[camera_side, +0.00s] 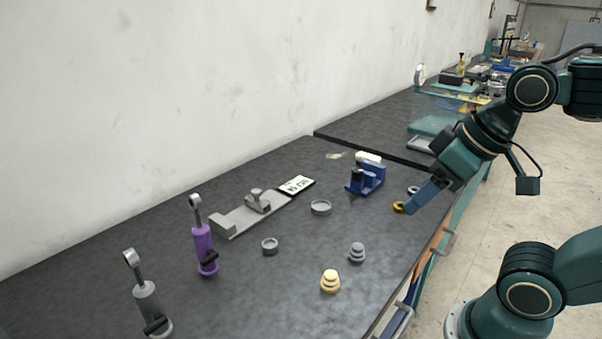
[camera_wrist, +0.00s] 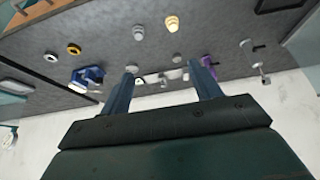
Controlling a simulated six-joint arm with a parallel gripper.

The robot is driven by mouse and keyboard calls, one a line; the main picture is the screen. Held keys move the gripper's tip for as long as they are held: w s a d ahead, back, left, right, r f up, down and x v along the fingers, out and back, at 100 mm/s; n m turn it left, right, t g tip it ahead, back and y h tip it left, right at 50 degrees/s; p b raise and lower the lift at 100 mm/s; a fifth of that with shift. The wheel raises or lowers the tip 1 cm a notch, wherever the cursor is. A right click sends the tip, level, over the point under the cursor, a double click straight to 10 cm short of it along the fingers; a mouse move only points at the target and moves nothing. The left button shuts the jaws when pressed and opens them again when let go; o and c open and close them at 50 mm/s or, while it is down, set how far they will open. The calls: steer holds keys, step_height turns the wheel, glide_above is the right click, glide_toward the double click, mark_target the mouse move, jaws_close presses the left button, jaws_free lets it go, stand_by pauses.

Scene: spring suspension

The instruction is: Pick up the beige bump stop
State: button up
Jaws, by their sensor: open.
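The beige bump stop (camera_side: 330,282) is a stepped, rounded piece standing upright on the dark bench, near its front edge. It also shows at the top of the wrist view (camera_wrist: 172,24). A similar grey stepped piece (camera_side: 357,253) stands just behind and right of it, and is left of it in the wrist view (camera_wrist: 138,33). My gripper (camera_side: 416,201) is at the right side of the bench, apart from the bump stop and near an orange ring (camera_side: 398,207). Its two blue fingers (camera_wrist: 162,68) are spread with nothing between them.
A purple damper (camera_side: 203,245) and a grey damper (camera_side: 150,305) stand at left. A grey fixture (camera_side: 235,220), grey cups (camera_side: 320,207) (camera_side: 270,245) and a blue fixture (camera_side: 367,178) stand farther back. A wall borders the bench's rear. Bench around the bump stop is mostly clear.

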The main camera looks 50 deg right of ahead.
steer(key=shift+w, duration=0.1)
steer(key=m+g, duration=0.6)
steer(key=m, duration=1)
glide_above(331, 273)
step_height(331, 273, down, 11)
steer(key=shift+f, duration=0.2)
steer(key=shift+w, duration=0.1)
steer(key=shift+f, duration=4.3)
steer(key=shift+f, duration=2.55)
